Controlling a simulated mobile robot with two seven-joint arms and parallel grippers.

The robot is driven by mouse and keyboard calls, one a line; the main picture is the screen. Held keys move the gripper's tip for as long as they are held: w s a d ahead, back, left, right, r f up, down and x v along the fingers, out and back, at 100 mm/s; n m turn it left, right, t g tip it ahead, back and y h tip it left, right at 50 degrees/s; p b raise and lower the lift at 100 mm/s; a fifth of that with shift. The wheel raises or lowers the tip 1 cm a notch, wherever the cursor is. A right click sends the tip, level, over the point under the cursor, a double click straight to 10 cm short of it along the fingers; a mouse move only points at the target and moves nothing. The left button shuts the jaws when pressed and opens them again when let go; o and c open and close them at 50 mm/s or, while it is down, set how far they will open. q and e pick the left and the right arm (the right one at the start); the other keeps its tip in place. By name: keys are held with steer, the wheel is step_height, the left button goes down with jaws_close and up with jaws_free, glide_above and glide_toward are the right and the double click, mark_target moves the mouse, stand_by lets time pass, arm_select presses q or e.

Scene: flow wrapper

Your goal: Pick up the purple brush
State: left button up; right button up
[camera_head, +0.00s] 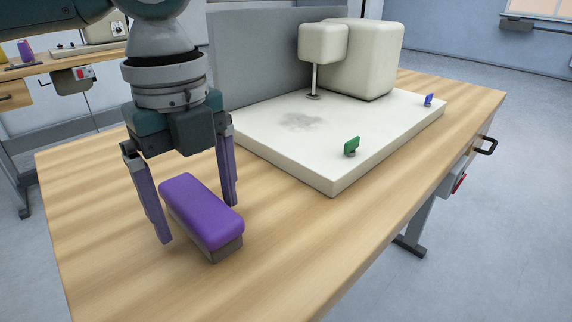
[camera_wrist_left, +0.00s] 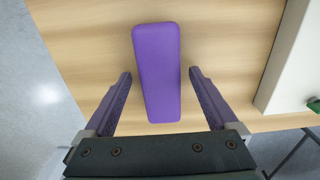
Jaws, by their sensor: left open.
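The purple brush (camera_head: 203,211) lies on the wooden table, purple body on top and a grey-brown strip beneath. My left gripper (camera_head: 200,222) is open, its purple-lined fingers pointing down on either side of the brush. In the left wrist view the brush (camera_wrist_left: 157,72) runs lengthwise between the open fingers of the left gripper (camera_wrist_left: 160,75), with a gap on each side. Its near end lies between the fingers and its far end extends beyond them. My right gripper is not in view.
A cream machine base (camera_head: 335,172) stands on the table (camera_head: 300,265) to the right of the brush, with a green knob (camera_head: 351,146) and a blue knob (camera_head: 428,100). A grey panel (camera_head: 255,60) rises behind. The table's front is clear.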

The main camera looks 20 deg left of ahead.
mark_target(196, 199)
arm_select(q)
steer(key=shift+r, duration=0.1)
jaws_close()
stand_by(0.5)
step_height(196, 199, up, 20)
steer(key=p, duration=0.6)
